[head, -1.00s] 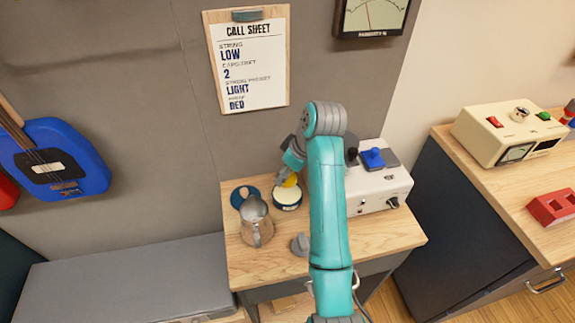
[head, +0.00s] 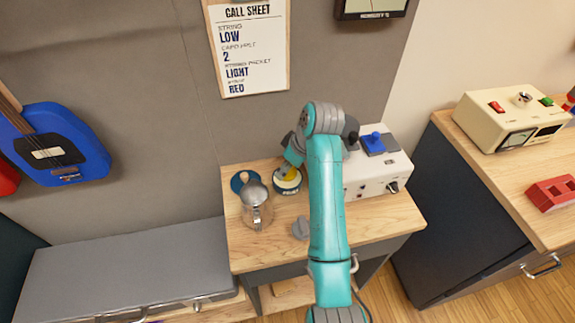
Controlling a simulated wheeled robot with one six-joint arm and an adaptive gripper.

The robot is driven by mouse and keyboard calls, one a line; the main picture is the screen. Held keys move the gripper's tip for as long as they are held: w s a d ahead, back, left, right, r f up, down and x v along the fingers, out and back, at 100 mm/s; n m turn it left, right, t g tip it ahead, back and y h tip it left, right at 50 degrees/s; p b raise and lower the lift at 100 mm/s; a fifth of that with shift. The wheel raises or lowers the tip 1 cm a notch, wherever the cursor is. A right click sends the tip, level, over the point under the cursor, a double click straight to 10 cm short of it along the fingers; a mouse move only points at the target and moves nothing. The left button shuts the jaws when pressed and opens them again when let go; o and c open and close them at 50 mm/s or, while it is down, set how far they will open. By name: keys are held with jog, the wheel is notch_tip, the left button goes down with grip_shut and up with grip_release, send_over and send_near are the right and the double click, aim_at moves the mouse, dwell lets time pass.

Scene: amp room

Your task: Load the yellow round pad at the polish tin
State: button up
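The polish tin (head: 288,187) stands open on the small wooden table, a dark blue round tin with a pale label. The yellow round pad (head: 291,173) shows at the tin's far side, over its opening. My gripper (head: 293,160) points down above the tin and is shut on the yellow pad. The fingers are small and partly hidden by my arm. Whether the pad touches the polish cannot be told.
A metal jug (head: 256,207) and a blue round lid with a knob (head: 243,181) stand left of the tin. A grey knob-like object (head: 301,228) lies in front. A white control box (head: 378,172) is at the right. The table's front left (head: 250,250) is clear.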

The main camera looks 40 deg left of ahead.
jog(key=shift+f, duration=0.55)
dwell(1.6)
jog(key=shift+r, duration=0.1)
jog(key=shift+r, duration=3.45)
